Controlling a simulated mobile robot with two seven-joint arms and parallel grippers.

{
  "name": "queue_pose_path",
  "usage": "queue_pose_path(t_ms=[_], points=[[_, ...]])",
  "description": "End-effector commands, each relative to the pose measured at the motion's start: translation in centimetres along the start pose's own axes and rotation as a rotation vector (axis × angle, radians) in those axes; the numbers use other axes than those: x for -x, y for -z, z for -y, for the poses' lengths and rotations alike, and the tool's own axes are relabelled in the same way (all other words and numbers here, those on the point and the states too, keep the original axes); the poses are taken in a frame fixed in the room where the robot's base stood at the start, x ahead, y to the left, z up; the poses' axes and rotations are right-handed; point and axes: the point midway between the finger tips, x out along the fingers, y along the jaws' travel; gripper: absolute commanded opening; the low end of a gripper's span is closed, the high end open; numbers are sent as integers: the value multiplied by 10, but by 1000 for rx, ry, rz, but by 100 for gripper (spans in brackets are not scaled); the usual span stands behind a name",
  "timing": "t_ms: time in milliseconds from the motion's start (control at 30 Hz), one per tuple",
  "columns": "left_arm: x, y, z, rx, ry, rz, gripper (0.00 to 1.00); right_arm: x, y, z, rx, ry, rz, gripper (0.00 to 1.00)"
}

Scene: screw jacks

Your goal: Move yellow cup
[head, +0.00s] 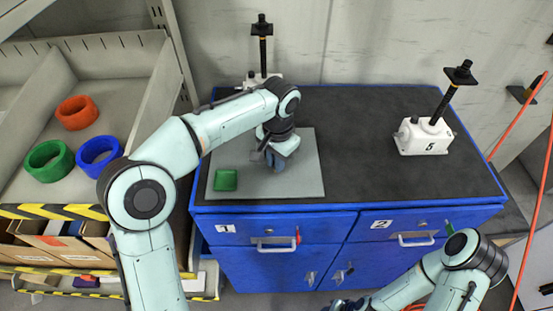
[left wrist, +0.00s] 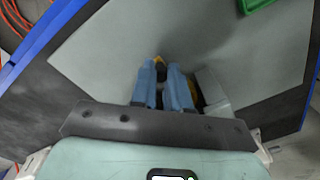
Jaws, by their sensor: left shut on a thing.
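The yellow cup (left wrist: 197,97) shows only as small yellow patches between and beside the blue fingers of my left gripper (left wrist: 163,75) in the left wrist view. The left gripper is shut on it, low over the grey mat (head: 305,180). In the head view, the left gripper (head: 275,163) points down at the middle of the mat and hides the cup. I cannot tell whether the cup touches the mat. My right gripper (head: 345,304) is at the bottom edge of the head view, partly cut off, and its opening is unclear.
A green square object (head: 225,180) lies at the mat's left side. Two screw jacks stand on the blue cabinet (head: 350,210): one at the back (head: 262,50), one at the right (head: 424,137). Coloured rings (head: 77,113) sit on the left shelf. The dark top is clear between mat and right jack.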

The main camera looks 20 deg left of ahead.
Motion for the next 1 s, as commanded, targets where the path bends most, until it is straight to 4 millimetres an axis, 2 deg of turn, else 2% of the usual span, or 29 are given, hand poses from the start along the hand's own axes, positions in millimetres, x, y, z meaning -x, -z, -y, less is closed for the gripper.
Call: queue_pose_path(t_ms=[300, 333, 400, 433, 767, 867, 1000], points=[[1, 3, 5, 5, 6, -11, 0, 2, 2, 1, 1, 1, -2, 43], [1, 3, 5, 5, 6, -10, 19, 2, 2, 1, 1, 1, -2, 43], [1, 3, 5, 5, 6, -10, 42, 2, 1, 1, 0, 1, -2, 43], [1, 3, 5, 5, 6, -9, 45, 2, 1, 1, 0, 1, -2, 43], [4, 2, 4, 3, 5, -8, 45, 2, 2, 2, 1, 1, -2, 43], [15, 3, 4, 3, 5, -11, 45, 5, 5, 4, 2, 2, -6, 43], [44, 4, 4, 3, 6, -15, 45, 13, 13, 9, 5, 5, -16, 43]])
